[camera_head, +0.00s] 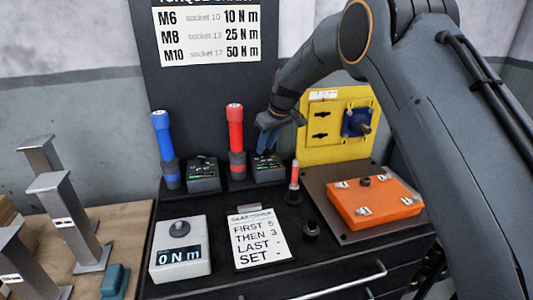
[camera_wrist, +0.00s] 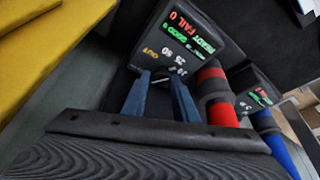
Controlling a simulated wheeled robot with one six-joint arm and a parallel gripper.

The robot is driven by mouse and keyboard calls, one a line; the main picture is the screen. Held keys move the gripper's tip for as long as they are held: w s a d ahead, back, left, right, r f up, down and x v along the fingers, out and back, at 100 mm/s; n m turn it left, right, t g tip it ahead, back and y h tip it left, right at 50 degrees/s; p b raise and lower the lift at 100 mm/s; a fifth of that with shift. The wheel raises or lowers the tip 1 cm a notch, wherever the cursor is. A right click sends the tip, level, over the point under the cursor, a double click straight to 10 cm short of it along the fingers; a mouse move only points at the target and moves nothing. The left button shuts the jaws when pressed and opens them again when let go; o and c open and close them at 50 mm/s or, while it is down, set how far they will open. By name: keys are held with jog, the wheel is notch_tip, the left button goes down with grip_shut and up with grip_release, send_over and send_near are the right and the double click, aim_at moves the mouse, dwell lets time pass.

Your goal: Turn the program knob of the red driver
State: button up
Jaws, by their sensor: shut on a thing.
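The red driver (camera_head: 235,128) stands upright at the back of the black bench; its red body also shows in the wrist view (camera_wrist: 222,113). Its dark control box (camera_head: 268,175) sits just to its right and has a lit panel with green and red text, seen in the wrist view (camera_wrist: 195,35). My gripper (camera_head: 266,152) reaches down to this box from above. In the wrist view its two blue fingers (camera_wrist: 160,76) close in at the numbered dial area of the panel, where the program knob is mostly hidden between the tips. The knob's setting cannot be read.
A blue driver (camera_head: 163,145) and its control box (camera_head: 204,174) stand to the left. A small red-tipped tool (camera_head: 295,178) stands close in front on the right. A yellow panel (camera_head: 312,145) and an orange box (camera_head: 375,203) are at right. A torque tester (camera_head: 180,262) stands in front.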

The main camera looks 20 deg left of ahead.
aim_at(267, 150)
jog(key=shift+w+n+g+b, duration=0.15)
jog(key=shift+n+g+b, duration=0.25)
jog(key=shift+n+b, duration=0.85)
jog(key=shift+d, duration=0.1)
jog(key=o, duration=1.1)
jog(key=shift+c, duration=0.2)
notch_tip(267, 150, up, 10)
jog(key=b, duration=0.2)
